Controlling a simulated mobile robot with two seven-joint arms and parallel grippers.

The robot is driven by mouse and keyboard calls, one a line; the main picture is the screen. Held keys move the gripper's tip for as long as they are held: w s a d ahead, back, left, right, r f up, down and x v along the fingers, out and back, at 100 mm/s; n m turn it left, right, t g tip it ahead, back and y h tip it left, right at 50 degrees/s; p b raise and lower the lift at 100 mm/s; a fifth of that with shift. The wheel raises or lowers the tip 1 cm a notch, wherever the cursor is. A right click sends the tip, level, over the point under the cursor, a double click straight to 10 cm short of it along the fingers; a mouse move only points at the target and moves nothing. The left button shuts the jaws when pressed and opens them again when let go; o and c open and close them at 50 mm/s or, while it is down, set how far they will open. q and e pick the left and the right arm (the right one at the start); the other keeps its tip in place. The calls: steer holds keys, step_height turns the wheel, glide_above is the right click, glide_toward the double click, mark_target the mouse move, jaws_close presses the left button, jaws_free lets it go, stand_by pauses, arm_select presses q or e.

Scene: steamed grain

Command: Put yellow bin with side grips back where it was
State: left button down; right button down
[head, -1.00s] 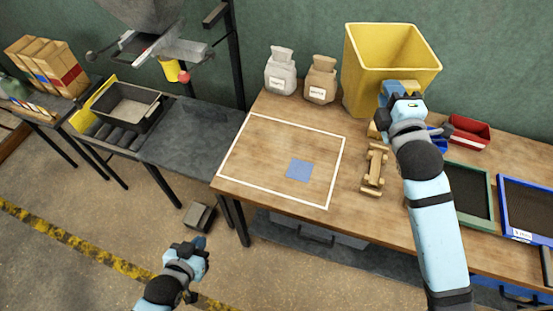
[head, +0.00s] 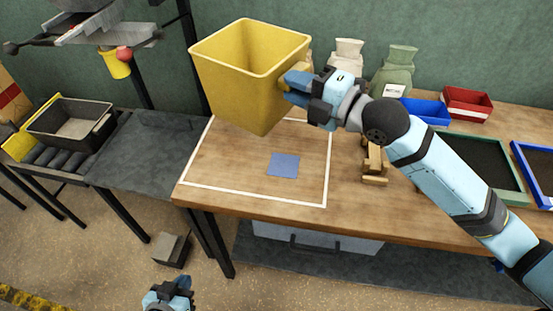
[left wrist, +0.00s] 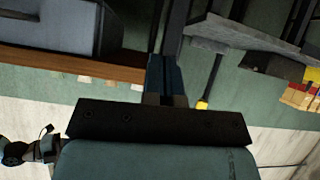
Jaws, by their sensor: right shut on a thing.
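The yellow bin (head: 235,85) is in the head view, upright with a slight tilt and its open top facing up. It appears raised above the back left part of the wooden table, over the white outline (head: 255,198). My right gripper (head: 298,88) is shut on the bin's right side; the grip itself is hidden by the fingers. My left gripper (head: 182,287) is low over the floor, in front of the table and far from the bin. Its fingers (left wrist: 165,80) look closed together and empty in the left wrist view.
A white bag (head: 345,55) and a green bag (head: 393,70) stand at the table's back. A blue square (head: 284,165) lies inside the outline. Wooden pieces (head: 374,165), blue (head: 425,112) and red (head: 467,103) bins are to the right. A scale with a yellow cup (head: 116,64) hangs left.

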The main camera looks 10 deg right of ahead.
arm_select(q)
steer(key=shift+w+d+f+b, duration=0.15)
steer(key=shift+f+b, duration=0.25)
steer(key=shift+b, duration=0.85)
arm_select(e)
step_height(320, 180, down, 18)
steer(key=shift+r, duration=0.2)
steer(key=shift+f, duration=0.2)
steer(key=c, duration=1)
jaws_free()
